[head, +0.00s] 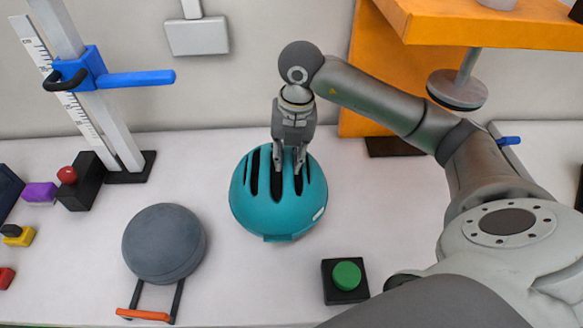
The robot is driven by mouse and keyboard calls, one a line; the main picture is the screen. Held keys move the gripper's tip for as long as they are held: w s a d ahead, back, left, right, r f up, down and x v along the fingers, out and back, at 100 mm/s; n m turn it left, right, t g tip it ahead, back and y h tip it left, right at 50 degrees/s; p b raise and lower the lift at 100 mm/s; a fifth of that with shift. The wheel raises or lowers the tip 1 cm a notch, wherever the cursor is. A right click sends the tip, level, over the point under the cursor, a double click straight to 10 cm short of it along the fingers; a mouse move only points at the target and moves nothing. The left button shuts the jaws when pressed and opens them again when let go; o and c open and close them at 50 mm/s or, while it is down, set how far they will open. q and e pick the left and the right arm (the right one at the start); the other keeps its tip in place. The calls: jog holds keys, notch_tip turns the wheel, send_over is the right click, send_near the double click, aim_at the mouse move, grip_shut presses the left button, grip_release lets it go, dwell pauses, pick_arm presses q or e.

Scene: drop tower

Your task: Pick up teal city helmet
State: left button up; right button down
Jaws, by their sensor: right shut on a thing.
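The teal city helmet (262,212) is in the middle of the white table in the head view, with dark vent slots along its dome. My right gripper (288,168) points down onto the top of the helmet from behind. Its fingers reach into the vent area and are shut on the helmet, hiding part of the slots. I cannot tell whether the helmet touches the table or is slightly above it. My left gripper is not in view.
A grey round pad with an orange handle (164,243) lies left of the helmet. A green button (346,275) is at front right. A ruler post with a blue clamp (88,80) stands at back left. An orange frame (480,22) overhangs at back right.

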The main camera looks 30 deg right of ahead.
jog(key=s+a+r, duration=0.5)
jog(key=a+r, duration=0.3)
jog(key=a, duration=0.3)
jog(key=shift+a+b, duration=0.15)
jog(key=shift+b, duration=0.2)
jog(key=shift+r, duration=0.15)
